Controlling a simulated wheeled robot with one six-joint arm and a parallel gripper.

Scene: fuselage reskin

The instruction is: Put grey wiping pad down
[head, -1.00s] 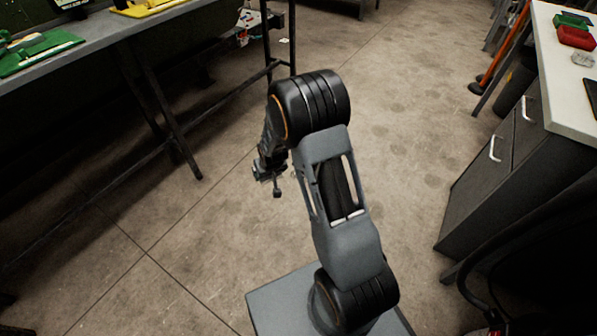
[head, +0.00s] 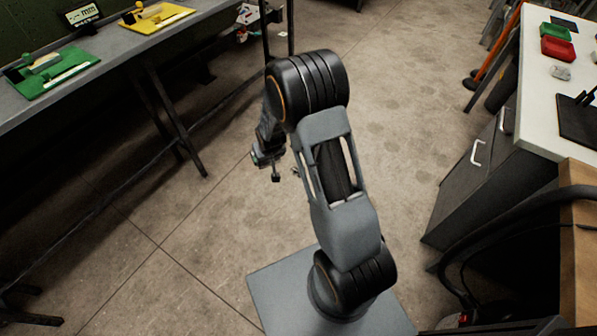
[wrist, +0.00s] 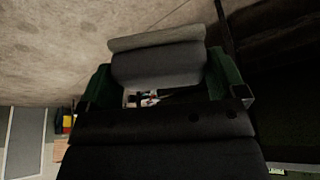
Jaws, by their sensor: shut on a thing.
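My gripper (wrist: 160,80) is shut on the grey wiping pad (wrist: 158,62), which lies between the two dark green fingers in the wrist view. The pad has a lighter grey band along its far edge. In the head view my gripper (head: 268,162) hangs above the bare floor between the two work surfaces; the pad is too small and dark to make out there.
A grey bench (head: 105,55) at left carries a green tray (head: 62,72) and a yellow tray (head: 158,16). A white-topped cabinet (head: 535,110) at right carries red (head: 558,48) and green (head: 555,32) bins, a small grey lump (head: 561,72) and a dark tray (head: 578,122). Open floor (head: 400,120) lies between.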

